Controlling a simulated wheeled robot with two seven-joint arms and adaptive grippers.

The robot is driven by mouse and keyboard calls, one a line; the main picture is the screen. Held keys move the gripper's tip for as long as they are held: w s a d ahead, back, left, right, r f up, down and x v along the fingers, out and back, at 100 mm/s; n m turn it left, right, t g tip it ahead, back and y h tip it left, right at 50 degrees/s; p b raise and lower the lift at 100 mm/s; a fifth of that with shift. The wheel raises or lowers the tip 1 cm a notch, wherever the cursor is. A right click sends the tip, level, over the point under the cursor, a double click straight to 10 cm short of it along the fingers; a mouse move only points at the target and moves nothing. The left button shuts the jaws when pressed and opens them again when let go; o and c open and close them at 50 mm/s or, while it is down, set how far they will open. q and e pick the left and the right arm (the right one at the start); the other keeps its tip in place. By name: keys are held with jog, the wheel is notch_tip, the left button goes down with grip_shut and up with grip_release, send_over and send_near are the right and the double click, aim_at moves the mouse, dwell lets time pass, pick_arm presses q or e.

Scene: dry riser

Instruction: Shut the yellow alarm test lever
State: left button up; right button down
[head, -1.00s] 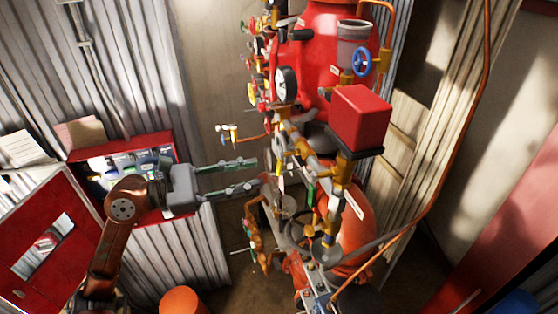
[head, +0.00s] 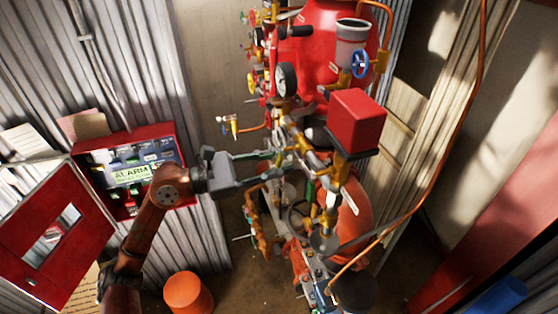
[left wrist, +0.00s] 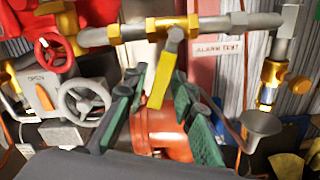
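The yellow alarm test lever (left wrist: 160,85) shows in the left wrist view. It hangs below a grey pipe, tilted, beside a white ALARM TEST label (left wrist: 217,47). My left gripper (left wrist: 163,100) is open, its green-padded fingers on either side of the lever with gaps visible. I cannot tell whether either finger touches it. In the head view my left gripper (head: 278,164) reaches the pipework from the left, and the lever is hard to make out there. My right gripper is not in view.
Red valve pipework (head: 325,40) and a red box (head: 357,118) stand close around the gripper. A handwheel (left wrist: 82,100) is left of the fingers in the left wrist view. An open red alarm cabinet (head: 165,135) and an orange bucket (head: 188,292) are at the left.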

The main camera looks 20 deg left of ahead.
pick_arm(q)
grip_shut()
dwell(0.5)
